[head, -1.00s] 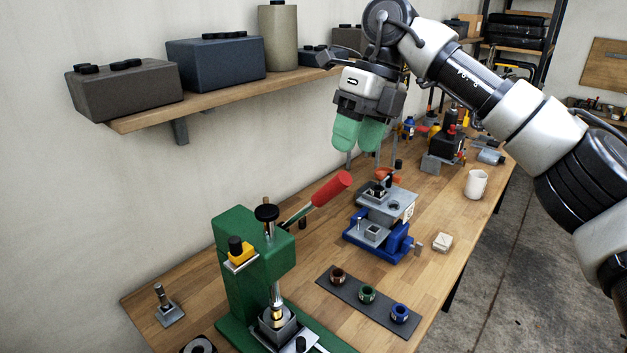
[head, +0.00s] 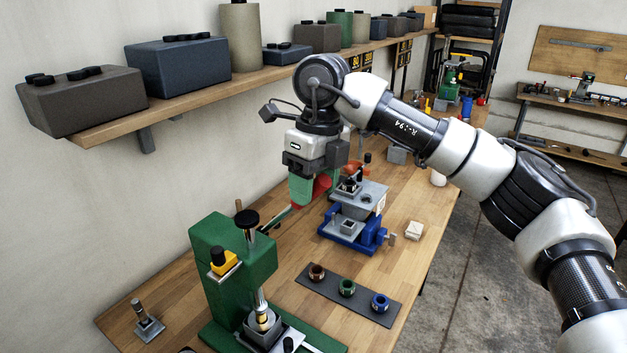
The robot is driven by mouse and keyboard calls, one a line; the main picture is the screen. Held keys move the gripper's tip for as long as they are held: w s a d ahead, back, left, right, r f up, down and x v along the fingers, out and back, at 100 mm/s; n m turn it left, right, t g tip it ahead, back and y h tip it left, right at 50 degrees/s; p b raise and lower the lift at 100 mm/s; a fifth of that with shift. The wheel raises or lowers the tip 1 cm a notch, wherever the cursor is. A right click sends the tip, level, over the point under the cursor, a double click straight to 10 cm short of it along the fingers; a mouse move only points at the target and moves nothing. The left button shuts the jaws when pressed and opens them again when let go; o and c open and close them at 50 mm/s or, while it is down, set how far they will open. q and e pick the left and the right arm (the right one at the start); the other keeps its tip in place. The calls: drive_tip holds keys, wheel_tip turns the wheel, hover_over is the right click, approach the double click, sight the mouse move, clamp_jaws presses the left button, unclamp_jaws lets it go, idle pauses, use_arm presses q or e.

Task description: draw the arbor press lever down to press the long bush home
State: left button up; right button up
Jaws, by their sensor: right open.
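The green arbor press (head: 228,270) stands at the front of the bench. Its lever (head: 277,220) rises to the right and ends in a red grip (head: 321,184). My right gripper (head: 306,188), with green fingers, is open at the red grip. The fingers partly hide the grip, and I cannot tell whether they touch it. A brass bush (head: 262,317) sits under the press ram in a grey block (head: 257,335); how deep it sits is not clear. My left gripper is out of view.
A dark strip (head: 328,305) holds brown, green and blue rings right of the press. A blue-based fixture (head: 350,235) stands behind it. A small metal post (head: 145,320) is at left. A wall shelf (head: 190,90) with boxes runs above. Bare wood lies between.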

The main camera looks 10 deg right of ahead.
drive_tip(key=shift+d+f, duration=0.15)
drive_tip(key=shift+f, duration=0.1)
clamp_jaws()
idle(0.3)
